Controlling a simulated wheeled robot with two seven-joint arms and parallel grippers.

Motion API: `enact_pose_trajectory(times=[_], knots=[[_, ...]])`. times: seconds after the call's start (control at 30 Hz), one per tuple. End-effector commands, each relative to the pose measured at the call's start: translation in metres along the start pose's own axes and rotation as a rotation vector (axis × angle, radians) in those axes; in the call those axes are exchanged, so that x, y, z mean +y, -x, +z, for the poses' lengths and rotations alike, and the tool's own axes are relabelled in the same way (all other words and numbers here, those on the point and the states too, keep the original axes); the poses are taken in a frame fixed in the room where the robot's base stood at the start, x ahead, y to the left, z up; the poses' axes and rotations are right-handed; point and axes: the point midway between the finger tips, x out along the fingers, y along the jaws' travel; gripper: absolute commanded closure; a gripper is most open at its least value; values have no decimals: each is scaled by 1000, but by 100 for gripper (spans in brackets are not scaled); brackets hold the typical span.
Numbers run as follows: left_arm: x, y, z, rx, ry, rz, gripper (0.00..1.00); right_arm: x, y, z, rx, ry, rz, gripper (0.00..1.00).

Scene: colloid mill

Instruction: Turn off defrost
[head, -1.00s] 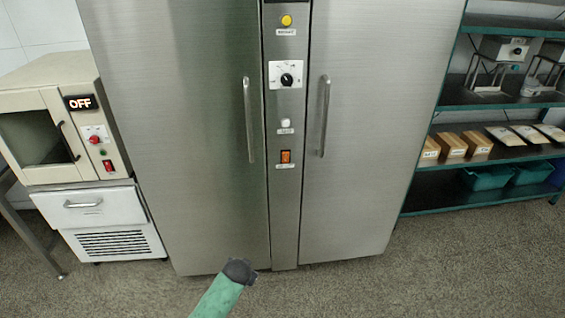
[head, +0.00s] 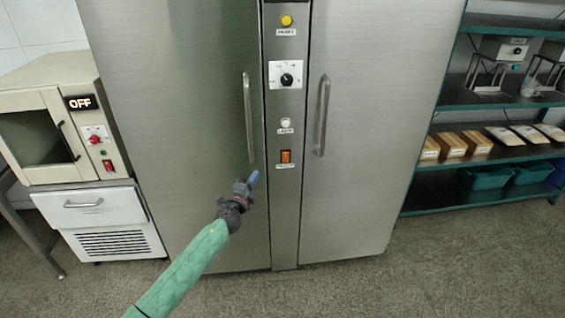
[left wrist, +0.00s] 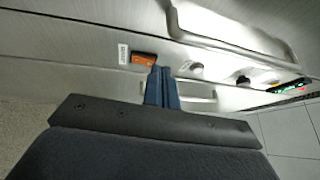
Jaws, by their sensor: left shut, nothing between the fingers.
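The tall steel cabinet (head: 180,120) has a centre control strip between its two doors. On the strip, from top to bottom, are a yellow button (head: 287,21), a black dial (head: 287,79) on a white plate, a white button (head: 286,123) and an orange rocker switch (head: 285,156). The labels are too small to read, so I cannot tell which is defrost. My left gripper (head: 254,178) is shut and empty, just left of and below the orange switch. In the left wrist view its blue fingertips (left wrist: 162,88) show beside the orange switch (left wrist: 144,59). My right gripper is out of view.
Vertical handles (head: 249,120) and (head: 323,115) flank the strip. A beige oven (head: 35,95) with an OFF display stands at left on a white drawer unit (head: 92,207). A shelf (head: 480,180) with boxes stands at right. The floor in front is clear.

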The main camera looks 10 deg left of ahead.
Motion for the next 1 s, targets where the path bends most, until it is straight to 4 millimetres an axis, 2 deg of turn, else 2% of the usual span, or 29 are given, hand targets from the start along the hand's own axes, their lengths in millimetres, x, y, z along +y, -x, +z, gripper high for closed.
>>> enact_pose_trajectory(times=[0.2,0.33,0.8,1.0], knots=[[8,4,-36,196,-110,18,100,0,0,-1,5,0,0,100],[11,7,-47,258,-111,30,100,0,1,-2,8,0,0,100],[11,7,-51,279,-97,35,100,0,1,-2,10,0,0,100],[10,-9,-55,278,-97,33,100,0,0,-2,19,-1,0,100]])
